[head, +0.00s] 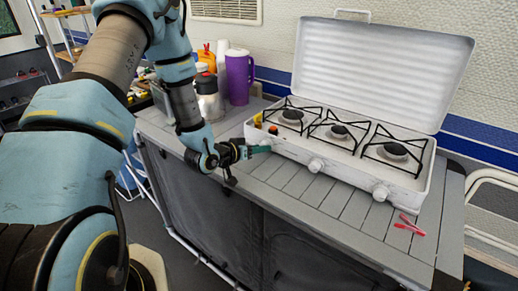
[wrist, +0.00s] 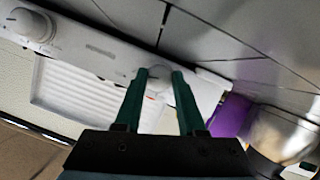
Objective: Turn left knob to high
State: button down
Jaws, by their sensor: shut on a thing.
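The white camping stove (head: 345,170) stands on the counter with its lid raised. My gripper (head: 265,149) is at the left end of the stove's front face, its green fingers pointing at it. In the wrist view, the left knob (wrist: 158,84) is a small white round knob between the fingertips of my gripper (wrist: 159,76). The fingers are shut on it, one on each side. In the head view, my fingers hide the left knob. Its dial setting cannot be read.
The middle knob (head: 316,165) and right knob (head: 381,192) sit to the right on the stove front. A red lighter-like item (head: 409,226) lies on the counter at right. A purple pitcher (head: 239,77) and a steel flask (head: 208,97) stand behind my wrist.

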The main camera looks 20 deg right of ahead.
jog(key=n, duration=0.1)
jog(key=n+g+h+b, duration=0.1)
jog(key=n, duration=0.1)
jog(key=shift+w+a+f+g, duration=0.1)
jog(key=shift+w+g, duration=0.1)
jog(key=shift+g, duration=0.1)
jog(key=n+g+h+b, duration=0.1)
jog(key=n+h, duration=0.1)
jog(key=n, duration=0.2)
dwell(0.4)
dwell(0.4)
jog(key=c, duration=0.5)
grip_release()
